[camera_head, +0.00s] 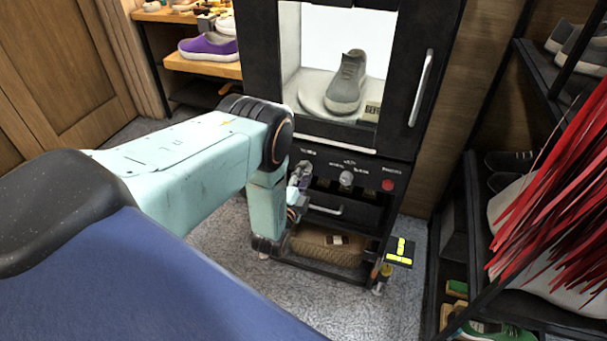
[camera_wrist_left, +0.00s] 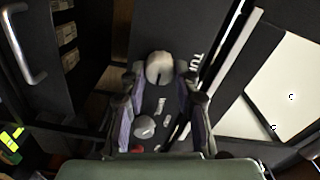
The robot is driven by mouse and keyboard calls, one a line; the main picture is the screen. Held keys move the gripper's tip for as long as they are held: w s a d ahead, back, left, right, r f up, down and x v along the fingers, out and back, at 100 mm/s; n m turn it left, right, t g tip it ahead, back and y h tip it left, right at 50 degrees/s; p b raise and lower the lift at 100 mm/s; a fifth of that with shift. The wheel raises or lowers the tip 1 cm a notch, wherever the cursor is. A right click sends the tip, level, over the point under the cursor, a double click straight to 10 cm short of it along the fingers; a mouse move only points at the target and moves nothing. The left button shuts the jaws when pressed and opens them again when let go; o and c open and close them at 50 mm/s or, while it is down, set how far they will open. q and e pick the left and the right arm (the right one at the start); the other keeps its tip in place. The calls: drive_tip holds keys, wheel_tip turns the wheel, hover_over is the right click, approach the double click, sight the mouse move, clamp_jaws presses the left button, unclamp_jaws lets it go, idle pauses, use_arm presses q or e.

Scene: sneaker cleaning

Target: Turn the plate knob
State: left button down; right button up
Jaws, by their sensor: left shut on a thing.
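My left gripper (camera_head: 299,180) reaches to the left end of the black cabinet's control panel (camera_head: 366,169). In the left wrist view its two fingers (camera_wrist_left: 160,80) are closed around a grey, rounded knob (camera_wrist_left: 160,68) with a dark slot line, beside white lettering that starts "TU". In the head view the gripper mostly hides this knob. A second grey knob (camera_head: 346,178) sits to its right, free of the gripper. Above, a grey sneaker (camera_head: 347,83) stands on a round white plate (camera_head: 314,98) inside the lit cabinet. My right gripper is not in view.
A red button (camera_head: 388,185) is at the panel's right end. A drawer handle (camera_head: 325,210) is just below the gripper. The cabinet door handle (camera_head: 421,88) stands out at the right. Red strands (camera_head: 555,180) and a shoe rack fill the right side.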

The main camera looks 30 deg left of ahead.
use_arm(q)
drive_tip(key=shift+a, duration=0.15)
drive_tip(key=c, duration=1)
unclamp_jaws()
drive_tip(key=shift+w, duration=0.1)
drive_tip(key=v, duration=1.2)
drive_tip(key=shift+r, duration=0.1)
